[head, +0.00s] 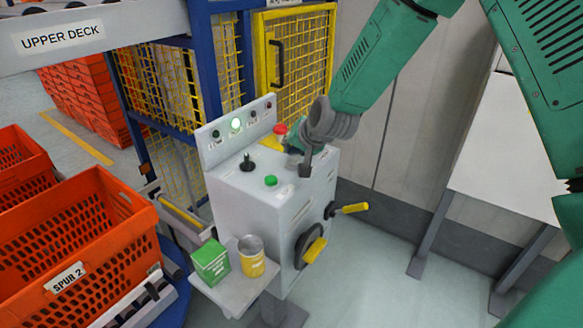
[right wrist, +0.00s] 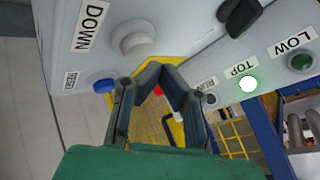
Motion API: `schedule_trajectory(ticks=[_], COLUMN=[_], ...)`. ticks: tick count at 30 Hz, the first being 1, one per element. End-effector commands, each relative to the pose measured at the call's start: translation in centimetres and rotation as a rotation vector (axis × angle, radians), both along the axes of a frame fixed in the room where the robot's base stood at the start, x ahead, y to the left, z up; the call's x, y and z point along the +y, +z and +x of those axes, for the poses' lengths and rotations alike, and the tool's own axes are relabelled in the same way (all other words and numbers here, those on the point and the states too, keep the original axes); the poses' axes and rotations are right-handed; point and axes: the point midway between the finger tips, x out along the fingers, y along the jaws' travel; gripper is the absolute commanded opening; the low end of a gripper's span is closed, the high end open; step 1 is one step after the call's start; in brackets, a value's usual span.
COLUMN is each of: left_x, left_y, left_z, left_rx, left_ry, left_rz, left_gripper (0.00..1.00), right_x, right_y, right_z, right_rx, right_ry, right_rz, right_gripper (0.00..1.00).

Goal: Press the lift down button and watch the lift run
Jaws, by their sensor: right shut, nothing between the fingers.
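The grey control console (head: 245,205) stands in the middle of the head view. In the right wrist view a round white button (right wrist: 134,38) sits beside the DOWN label (right wrist: 90,25). My right gripper (head: 305,170) is over the console's top at its right side; its fingers cover that part in the head view. In the right wrist view its shut, empty fingertips (right wrist: 157,70) point toward the white button; I cannot tell whether they touch it. The TOP lamp (right wrist: 248,84) is lit and the LOW lamp (right wrist: 301,61) is dark. My left gripper is out of view.
The console also carries a green button (head: 270,181), a black lever (head: 247,163), a red knob (head: 280,129) and a blue button (right wrist: 103,86). A green box (head: 211,263) and yellow tin (head: 251,264) stand on its shelf. Orange totes (head: 80,240) and a yellow mesh cage lie left and behind.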

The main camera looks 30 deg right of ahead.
Motion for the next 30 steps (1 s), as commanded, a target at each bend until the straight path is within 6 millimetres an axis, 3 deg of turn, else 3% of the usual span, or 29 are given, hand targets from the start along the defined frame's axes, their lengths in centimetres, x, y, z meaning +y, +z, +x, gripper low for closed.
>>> schedule_trajectory(ticks=[30], left_x=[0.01], left_y=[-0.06], left_z=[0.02], left_rx=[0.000], left_ry=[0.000], left_rz=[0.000], left_gripper=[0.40], right_x=[-0.44], right_y=[-0.30], right_z=[0.04], right_rx=[0.000], right_ry=[-0.002], right_rz=[0.004], right_gripper=[0.00])
